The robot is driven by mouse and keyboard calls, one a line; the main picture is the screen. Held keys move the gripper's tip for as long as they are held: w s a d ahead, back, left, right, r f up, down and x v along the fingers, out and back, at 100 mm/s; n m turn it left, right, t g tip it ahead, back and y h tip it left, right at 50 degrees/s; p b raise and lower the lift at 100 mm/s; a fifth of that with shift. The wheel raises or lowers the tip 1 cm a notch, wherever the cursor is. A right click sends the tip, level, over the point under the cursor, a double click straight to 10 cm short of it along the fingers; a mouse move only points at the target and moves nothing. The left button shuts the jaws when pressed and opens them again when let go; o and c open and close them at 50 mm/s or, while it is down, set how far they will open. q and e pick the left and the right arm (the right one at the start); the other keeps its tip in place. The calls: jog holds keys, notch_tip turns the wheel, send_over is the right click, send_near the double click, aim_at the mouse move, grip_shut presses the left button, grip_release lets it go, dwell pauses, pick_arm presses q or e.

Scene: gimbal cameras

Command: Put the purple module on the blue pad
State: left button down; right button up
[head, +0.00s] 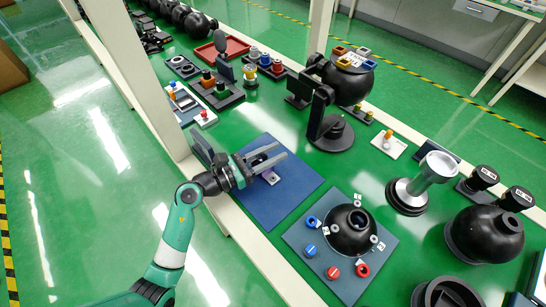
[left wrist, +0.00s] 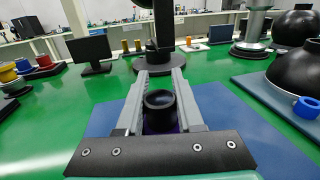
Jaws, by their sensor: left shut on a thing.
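The blue pad (head: 285,205) is a flat dark blue sheet on the green table; in the left wrist view it spreads under and beside my fingers (left wrist: 225,108). My left gripper (head: 276,162) is over the pad, its two grey fingers pointing right. It is shut on the purple module (head: 269,176), which shows partly beneath the fingers. In the left wrist view, the module's round black top (left wrist: 160,101) sits between the fingers, with a little purple below it. I cannot tell whether its underside touches the pad. My right gripper is not in view.
A grey-blue board (head: 345,284) with a black dome and red and blue rings lies to the right of the pad. A black stand (head: 330,132) rises behind it. Trays of small parts (head: 217,92) and a white post (head: 147,60) are at upper left.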

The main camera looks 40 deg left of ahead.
pick_arm(q)
jog(key=c, duration=0.5)
grip_release()
jog(key=shift+c, duration=0.2)
jog(key=shift+r, duration=0.25)
jog(key=p+v, duration=0.3)
jog(key=v, duration=0.8)
jog(key=shift+s+a+f, duration=0.1)
jog(key=shift+s+a, duration=0.05)
jog(key=shift+s, duration=0.35)
